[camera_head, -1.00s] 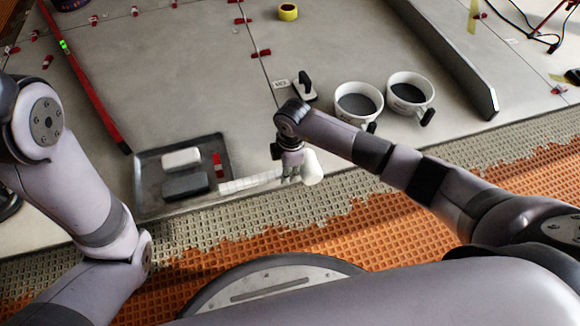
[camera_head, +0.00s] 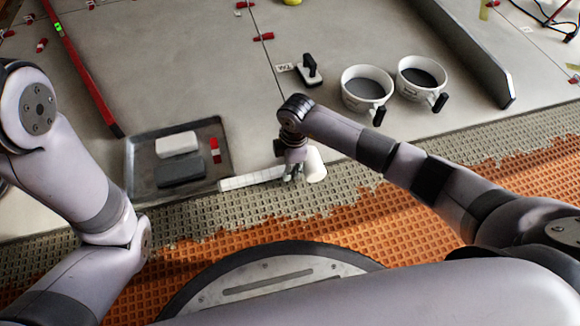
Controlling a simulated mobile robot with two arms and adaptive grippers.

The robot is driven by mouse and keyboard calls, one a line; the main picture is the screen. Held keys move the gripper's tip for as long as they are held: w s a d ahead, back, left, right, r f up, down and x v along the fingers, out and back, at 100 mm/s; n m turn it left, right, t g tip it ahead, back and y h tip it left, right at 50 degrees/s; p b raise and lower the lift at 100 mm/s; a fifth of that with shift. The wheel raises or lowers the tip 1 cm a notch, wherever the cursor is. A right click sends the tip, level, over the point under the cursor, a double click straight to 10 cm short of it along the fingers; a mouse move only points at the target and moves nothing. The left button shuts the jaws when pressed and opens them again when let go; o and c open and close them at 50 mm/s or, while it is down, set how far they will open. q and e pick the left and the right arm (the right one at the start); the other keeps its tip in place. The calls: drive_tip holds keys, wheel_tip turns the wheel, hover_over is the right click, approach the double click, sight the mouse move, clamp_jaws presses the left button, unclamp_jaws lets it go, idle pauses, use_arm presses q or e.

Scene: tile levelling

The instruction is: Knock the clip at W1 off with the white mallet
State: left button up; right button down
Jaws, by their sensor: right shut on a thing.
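My right gripper (camera_head: 292,176) is shut on the white mallet near the front edge of the grey tiled surface. The mallet's pale handle (camera_head: 245,180) points left and its white head (camera_head: 316,163) shows just right of the fingers. A red clip (camera_head: 263,37) sits on the tile joint farther back, and another red clip (camera_head: 41,45) lies at the left. I cannot tell which clip is at W1; a small white label (camera_head: 284,67) by the joint is too small to read surely. My left arm shows at the left, but its gripper is out of view.
A grey tray (camera_head: 145,163) holds a white block, a dark block and a red piece. A black-handled white tool (camera_head: 309,70) and two white buckets (camera_head: 352,97) stand right of the joint. A red level (camera_head: 88,80) and a grey bar (camera_head: 470,55) flank the tiles.

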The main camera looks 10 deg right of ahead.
drive_tip(key=shift+w, duration=0.15)
drive_tip(key=w+b, duration=0.1)
drive_tip(key=w, duration=0.2)
drive_tip(key=shift+w+a+f+b, duration=0.1)
drive_tip(key=shift+w+b, duration=0.25)
drive_tip(key=shift+b, duration=0.05)
drive_tip(key=shift+w, duration=0.15)
